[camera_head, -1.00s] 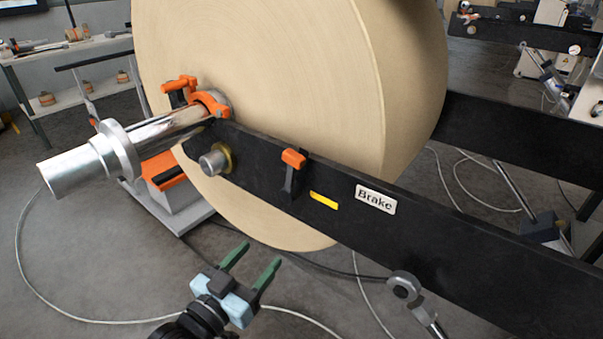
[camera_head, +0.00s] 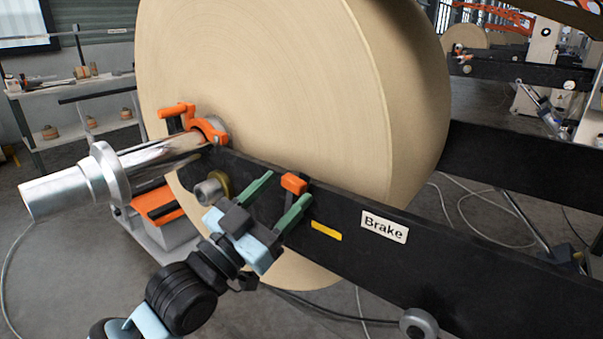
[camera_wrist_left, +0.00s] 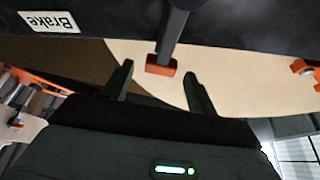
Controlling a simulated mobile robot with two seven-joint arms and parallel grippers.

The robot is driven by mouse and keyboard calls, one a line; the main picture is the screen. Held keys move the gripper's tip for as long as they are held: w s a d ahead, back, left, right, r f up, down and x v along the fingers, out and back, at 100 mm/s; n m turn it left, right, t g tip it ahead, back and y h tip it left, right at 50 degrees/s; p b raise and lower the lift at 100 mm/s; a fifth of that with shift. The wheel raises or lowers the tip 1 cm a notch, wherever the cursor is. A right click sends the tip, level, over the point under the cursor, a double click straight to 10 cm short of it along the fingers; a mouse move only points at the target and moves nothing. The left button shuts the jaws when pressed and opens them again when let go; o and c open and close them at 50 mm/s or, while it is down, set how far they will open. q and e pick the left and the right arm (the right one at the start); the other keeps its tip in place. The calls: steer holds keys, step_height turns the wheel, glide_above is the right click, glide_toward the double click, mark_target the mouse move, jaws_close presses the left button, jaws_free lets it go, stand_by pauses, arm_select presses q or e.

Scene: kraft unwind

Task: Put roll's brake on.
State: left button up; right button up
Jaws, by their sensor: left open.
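The brake lever has an orange-capped handle (camera_head: 294,183) and stands on the black arm of the unwind stand (camera_head: 400,265). A white "Brake" label (camera_head: 384,227) and a yellow mark (camera_head: 326,231) are to its right. The big kraft roll (camera_head: 270,100) is behind it. My left gripper (camera_head: 284,197) is open, its green fingers pointing at the lever. In the left wrist view the orange cap (camera_wrist_left: 161,66) shows between the two finger directions, just beyond the tips (camera_wrist_left: 158,75), and the fingers look apart from it. My right gripper is not in view.
The chrome shaft (camera_head: 160,155) with its silver collar sticks out at the left, with an orange clamp (camera_head: 207,130) over it. A round metal stub (camera_head: 210,188) protrudes beside my left gripper. A shelf stands at the back left.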

arm_select(q)
steer(key=x, duration=0.5)
steer(key=shift+w+d+r, duration=0.1)
steer(key=shift+w+d, duration=0.05)
jaws_close()
steer(key=shift+s+d+m+g+h+p, duration=0.4)
steer(key=shift+d+m+g+p, duration=0.15)
steer(key=shift+m, duration=0.45)
jaws_free()
steer(key=shift+v, duration=3.95)
